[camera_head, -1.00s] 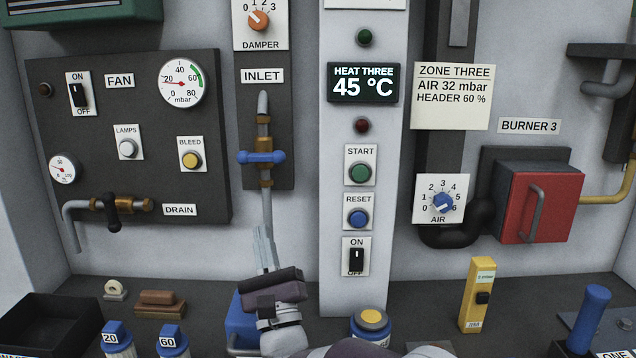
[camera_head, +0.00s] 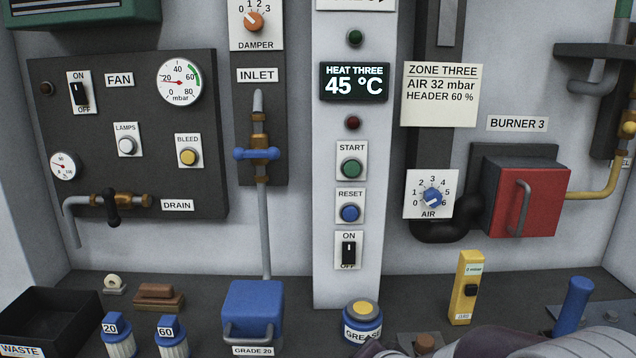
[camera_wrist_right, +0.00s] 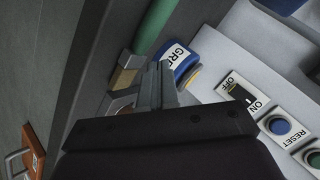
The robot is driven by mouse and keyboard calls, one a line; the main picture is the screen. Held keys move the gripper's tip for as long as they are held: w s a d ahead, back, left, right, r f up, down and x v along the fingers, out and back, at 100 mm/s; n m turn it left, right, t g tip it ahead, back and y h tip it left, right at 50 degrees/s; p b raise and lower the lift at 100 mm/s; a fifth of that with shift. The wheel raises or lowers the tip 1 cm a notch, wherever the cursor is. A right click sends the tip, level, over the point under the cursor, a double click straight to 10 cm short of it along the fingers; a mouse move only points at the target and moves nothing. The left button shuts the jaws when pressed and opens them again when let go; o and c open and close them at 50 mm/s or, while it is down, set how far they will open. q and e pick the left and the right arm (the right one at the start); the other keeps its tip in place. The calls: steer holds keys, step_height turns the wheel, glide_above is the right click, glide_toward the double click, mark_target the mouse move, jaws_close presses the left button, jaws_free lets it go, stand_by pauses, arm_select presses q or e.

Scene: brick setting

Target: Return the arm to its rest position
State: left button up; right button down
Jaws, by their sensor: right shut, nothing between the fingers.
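My right arm (camera_head: 530,343) shows along the bottom right edge of the head view, low over the bench. Its gripper is outside that view. In the right wrist view my right gripper (camera_wrist_right: 160,86) is shut, with its fingers together and nothing between them. Behind the fingertips there is the blue grease pot (camera_wrist_right: 187,62) with its yellow top; I cannot tell the distance. My left arm and gripper are not in view.
On the bench stand a blue Grade 20 box (camera_head: 252,308), the grease pot (camera_head: 362,322), a yellow meter (camera_head: 467,288) and a blue handle (camera_head: 574,305). The control column (camera_head: 328,230) and red burner box (camera_head: 535,200) are behind. A black waste bin (camera_head: 45,322) is at left.

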steer(key=s+d+f+n+g+h, duration=0.1)
steer(key=s+d+f+n+g, duration=0.3)
steer(key=s, duration=0.6)
steer(key=s+d+f+n+g+h, duration=0.1)
steer(key=s+d+f+n+g, duration=0.3)
steer(key=s, duration=0.6)
step_height(320, 180, up, 13)
steer(key=d+p, duration=0.1)
steer(key=p, duration=1.1)
steer(key=shift+s+d+r+n+g, duration=0.2)
steer(key=shift+s+n+g, duration=0.1)
steer(key=shift+g, duration=0.1)
